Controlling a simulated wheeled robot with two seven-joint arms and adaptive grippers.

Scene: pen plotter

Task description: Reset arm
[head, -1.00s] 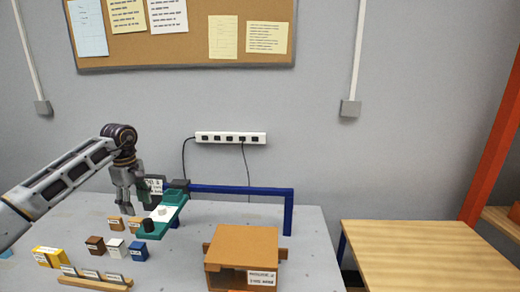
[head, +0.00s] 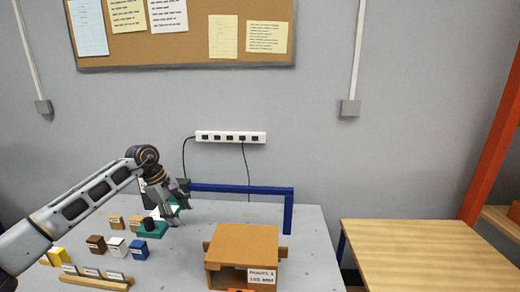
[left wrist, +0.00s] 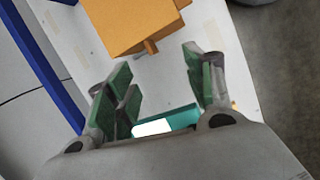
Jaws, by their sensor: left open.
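The teal arm (head: 152,231), with a white top patch and a dark knob (head: 149,223) at its near end, stands beside the blue bar frame (head: 240,189). My left gripper (head: 180,206) is tilted down to the right over its far part and hides some of it. In the left wrist view my left gripper (left wrist: 162,85) is open, with its green-padded fingers wide apart and nothing between their tips. The teal arm (left wrist: 178,117) shows there behind the finger bases, with its white patch (left wrist: 152,127). Whether a finger touches it I cannot tell. My right gripper is not in view.
An orange-brown box (head: 243,242) with a label stands right of the teal arm. Several small coloured blocks and a wooden card rack (head: 95,281) lie at the left. A power strip (head: 230,137) is on the wall. A wooden table (head: 430,260) at right is bare.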

